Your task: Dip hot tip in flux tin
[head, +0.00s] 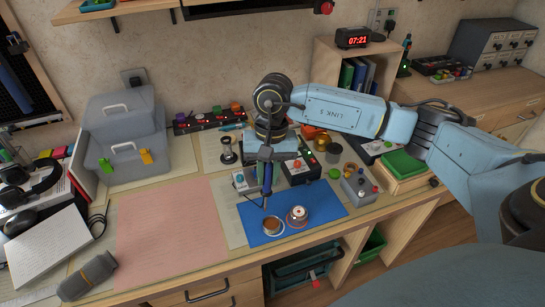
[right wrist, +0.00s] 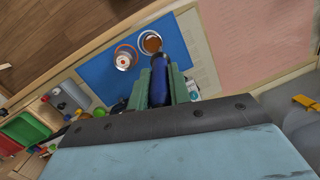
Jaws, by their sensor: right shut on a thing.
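My right gripper (head: 267,160) is shut on the soldering iron (head: 267,182), which has a dark blue handle and is held upright, tip down. In the right wrist view the handle (right wrist: 160,82) sits between the green fingers (right wrist: 161,88). The flux tin (head: 272,226) is a small round tin with brown contents on the blue mat; it also shows in the right wrist view (right wrist: 150,42). The iron's tip is close over the tin's back edge; I cannot tell whether it touches the flux. My left gripper is not in view.
A spool with a white and red top (head: 297,213) stands just right of the tin on the blue mat (head: 325,205). A grey control box (head: 359,184) stands right of the mat. The pink mat (head: 170,225) at left is clear. Headphones (head: 32,180) lie far left.

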